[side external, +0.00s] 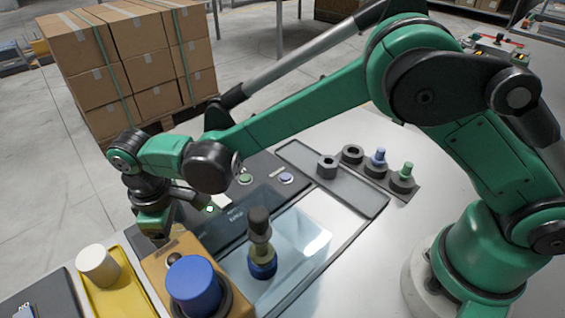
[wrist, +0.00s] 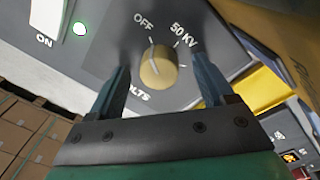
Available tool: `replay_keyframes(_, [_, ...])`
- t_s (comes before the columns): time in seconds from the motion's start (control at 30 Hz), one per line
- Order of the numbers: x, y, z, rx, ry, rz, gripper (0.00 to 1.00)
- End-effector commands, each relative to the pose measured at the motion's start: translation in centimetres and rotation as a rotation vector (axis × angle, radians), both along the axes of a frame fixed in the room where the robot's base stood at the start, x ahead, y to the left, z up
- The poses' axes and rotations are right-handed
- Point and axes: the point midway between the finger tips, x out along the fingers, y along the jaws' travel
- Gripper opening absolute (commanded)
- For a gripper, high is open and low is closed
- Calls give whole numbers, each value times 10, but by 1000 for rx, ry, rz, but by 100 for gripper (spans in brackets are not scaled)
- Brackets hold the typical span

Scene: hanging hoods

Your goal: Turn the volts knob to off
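The volts knob (wrist: 158,68) is a tan round knob on a dark grey panel (wrist: 110,35) in the wrist view. White "OFF" and "50 KV" labels with tick marks lie above it, and "VOLTS" is partly hidden below it. I cannot clearly tell which mark the knob points to. My gripper (wrist: 162,78) is open, with one finger on each side of the knob and visible gaps between. In the side external view my gripper (side external: 155,225) is low over the work area at the left, and the knob is hidden there.
A white switch (wrist: 48,14) marked "ON" and a lit green lamp (wrist: 80,29) are on the panel. In the side external view, a brown block with a blue cylinder (side external: 193,285), a yellow tray (side external: 122,290) and a clear hood (side external: 300,240) stand close by.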

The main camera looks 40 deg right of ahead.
Motion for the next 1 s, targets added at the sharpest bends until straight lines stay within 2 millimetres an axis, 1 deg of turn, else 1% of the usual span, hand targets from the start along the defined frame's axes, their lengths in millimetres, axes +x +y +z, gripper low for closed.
replay_keyframes(0.1, [0, 0, 1, 0, 0, 0, 75])
replay_keyframes(0.17, [0, 0, 5, 0, 0, 0, 75])
replay_keyframes(0.4, [-2, 2, 41, 0, 0, 0, 75])
replay_keyframes(0.5, [-2, 2, 51, 0, 0, 0, 75])
replay_keyframes(0.63, [-2, 2, 56, 0, 0, 0, 75])
replay_keyframes(0.87, [-2, 2, 56, 1, -1, -1, 75])
replay_keyframes(0.97, [-1, -5, 62, 9, -10, -21, 75])
replay_keyframes(1.0, [1, -12, 67, 17, -20, -40, 75])
